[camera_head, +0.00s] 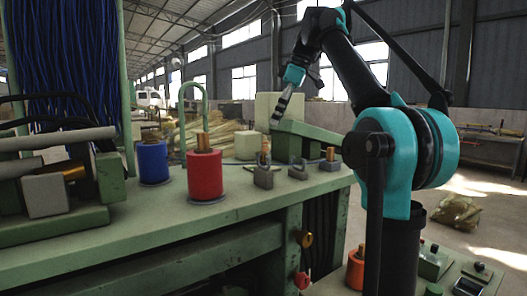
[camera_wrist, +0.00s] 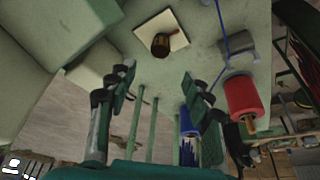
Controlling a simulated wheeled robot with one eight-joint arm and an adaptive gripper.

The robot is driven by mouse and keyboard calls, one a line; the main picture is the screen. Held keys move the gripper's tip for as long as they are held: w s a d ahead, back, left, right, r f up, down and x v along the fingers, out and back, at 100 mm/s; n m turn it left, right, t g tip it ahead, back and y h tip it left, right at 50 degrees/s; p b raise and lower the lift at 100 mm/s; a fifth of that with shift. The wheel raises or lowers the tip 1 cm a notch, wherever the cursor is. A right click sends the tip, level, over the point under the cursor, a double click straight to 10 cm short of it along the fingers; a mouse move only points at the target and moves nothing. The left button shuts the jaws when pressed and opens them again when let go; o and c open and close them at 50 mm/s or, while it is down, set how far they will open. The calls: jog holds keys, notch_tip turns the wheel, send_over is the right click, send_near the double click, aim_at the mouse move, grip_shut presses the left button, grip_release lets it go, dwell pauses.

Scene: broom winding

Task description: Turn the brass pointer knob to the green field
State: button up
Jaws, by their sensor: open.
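In the wrist view, a short brown-brass knob (camera_wrist: 161,45) stands on a square cream plate (camera_wrist: 148,28) on the pale green bench top. A small red mark (camera_wrist: 179,39) shows beside the knob. I cannot make out a green field on the plate. My gripper (camera_wrist: 157,82) is open and empty, with its two fingers apart and the knob beyond their tips. In the head view, my gripper (camera_head: 276,120) hangs above the bench, tilted down and left, apart from the things below it. The knob cannot be told apart clearly there.
A red spool (camera_head: 205,174) and a blue spool (camera_head: 152,162) stand on the bench (camera_head: 130,228), left of my gripper. Small grey blocks (camera_head: 298,171) and pale boxes (camera_head: 247,145) are close by. A green hoop (camera_head: 182,115) rises behind the spools. Bare bench lies in front.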

aim_at(262, 153)
jog(key=x, duration=1.1)
jog(key=shift+f, duration=0.3)
jog(key=c, duration=1.2)
jog(key=shift+o, duration=0.2)
